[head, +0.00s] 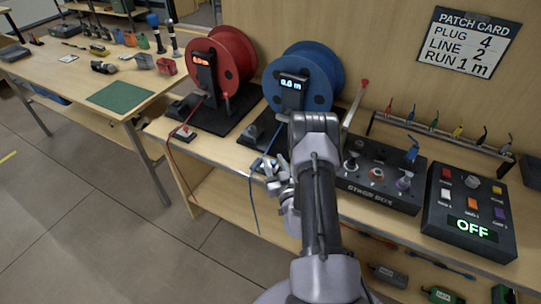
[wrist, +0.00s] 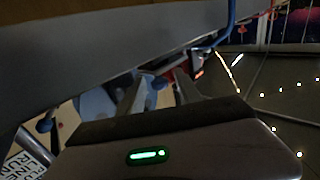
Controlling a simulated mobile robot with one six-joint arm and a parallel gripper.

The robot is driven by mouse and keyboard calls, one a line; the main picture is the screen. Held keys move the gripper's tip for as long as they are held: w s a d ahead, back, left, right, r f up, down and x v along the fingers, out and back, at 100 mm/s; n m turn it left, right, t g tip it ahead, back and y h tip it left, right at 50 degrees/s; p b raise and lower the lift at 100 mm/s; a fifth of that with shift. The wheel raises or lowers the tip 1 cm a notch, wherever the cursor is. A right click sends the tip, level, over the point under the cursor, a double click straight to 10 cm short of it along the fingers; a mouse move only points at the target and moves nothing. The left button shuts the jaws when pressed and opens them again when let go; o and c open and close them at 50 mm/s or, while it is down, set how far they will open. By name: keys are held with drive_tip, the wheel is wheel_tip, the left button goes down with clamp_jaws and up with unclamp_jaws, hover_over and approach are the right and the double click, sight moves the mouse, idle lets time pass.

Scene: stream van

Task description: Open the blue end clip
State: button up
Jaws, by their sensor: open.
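The blue reel (head: 318,80) stands on the bench with a display reading about 0.0 m. Its blue cable (head: 252,195) runs over the front edge and hangs down; in the wrist view a blue cable (wrist: 226,25) crosses at the top. My gripper (head: 272,176) is at the bench's front edge, below the blue reel and beside the cable. In the wrist view its two fingers (wrist: 158,92) are apart, with nothing clearly between them. The blue end clip is not clearly seen; my gripper and wrist cover part of that edge. A small blue piece (wrist: 157,82) shows near the fingers, unidentified.
A red reel (head: 222,62) with a red clip (head: 184,133) stands left. The stage box (head: 378,178) and a switch box (head: 470,210) reading OFF are right. A rack of coloured plugs (head: 435,130) is behind. Open floor (head: 100,210) lies left.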

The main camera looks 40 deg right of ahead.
drive_tip(key=shift+w, duration=0.15)
drive_tip(key=shift+c, duration=0.4)
clamp_jaws()
